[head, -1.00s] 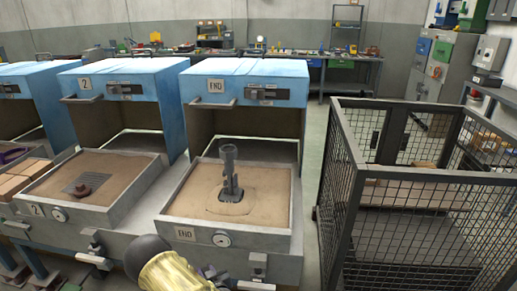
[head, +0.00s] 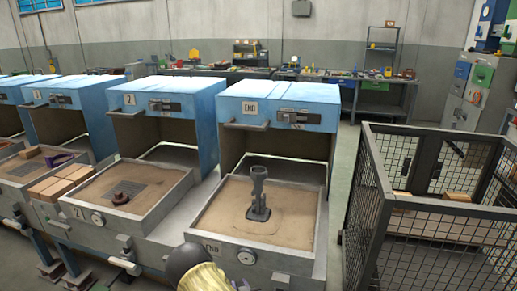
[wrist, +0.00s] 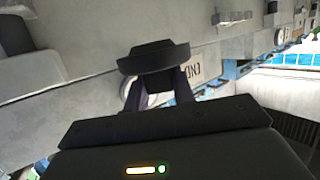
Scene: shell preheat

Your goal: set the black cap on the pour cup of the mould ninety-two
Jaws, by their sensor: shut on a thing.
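My gripper (wrist: 157,84) is shut on a black cap (wrist: 153,57), a round disc with a wide rim, held between the two fingers in the wrist view. In the head view the gripper and cap are not visible; only part of my arm shows at the bottom. A grey mould (head: 259,194) with a tall upright pour cup (head: 259,173) stands in the sand of the tray marked END (head: 205,214). I cannot read a number ninety-two on it. The cap is apart from this mould.
Blue-topped ovens (head: 280,105) stand in a row behind the trays. The tray marked 2 (head: 125,222) holds a low brown piece (head: 126,192) on a grate. A wire mesh cage (head: 430,207) stands at right, with clear floor between it and the ovens.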

